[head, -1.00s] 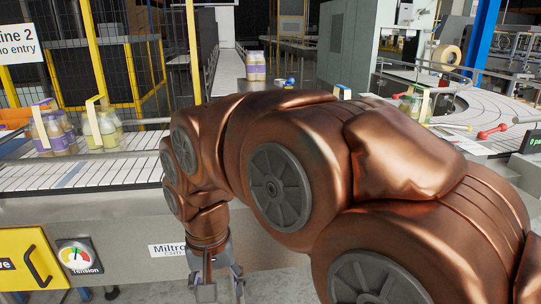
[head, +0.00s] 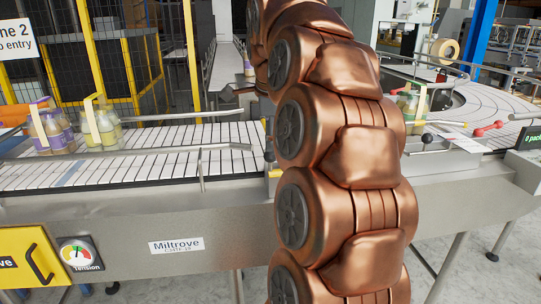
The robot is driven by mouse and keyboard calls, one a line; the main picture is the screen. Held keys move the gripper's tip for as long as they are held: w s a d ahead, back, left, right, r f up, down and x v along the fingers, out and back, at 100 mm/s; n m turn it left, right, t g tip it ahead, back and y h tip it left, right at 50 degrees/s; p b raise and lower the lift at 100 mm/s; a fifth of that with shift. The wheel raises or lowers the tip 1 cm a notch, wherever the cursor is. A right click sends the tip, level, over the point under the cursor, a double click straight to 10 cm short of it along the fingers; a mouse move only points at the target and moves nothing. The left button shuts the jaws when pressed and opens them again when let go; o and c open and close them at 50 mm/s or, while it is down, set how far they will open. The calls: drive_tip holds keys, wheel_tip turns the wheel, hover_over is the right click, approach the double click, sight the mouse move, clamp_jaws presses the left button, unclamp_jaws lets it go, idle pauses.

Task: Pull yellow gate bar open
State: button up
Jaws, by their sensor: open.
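Several yellow parts show in the head view, and I cannot tell which is the gate bar. A small yellow piece (head: 274,173) sits at the conveyor's near edge, partly hidden by my arm. My arm rises through the middle and leaves the top of the picture. My gripper cannot be made out.
The white slatted conveyor (head: 150,172) runs across, with a metal guide rail (head: 225,147) along it. A yellow panel (head: 30,262) with a black handle and a tension dial (head: 78,254) are at lower left. Yellow-framed fencing (head: 128,75) stands behind. Floor shows at lower right.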

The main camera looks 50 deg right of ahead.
sight(271, 156)
drive_tip(key=shift+p+x, duration=1.25)
drive_tip(key=shift+x, duration=2.65)
drive_tip(key=shift+w, duration=0.1)
clamp_jaws()
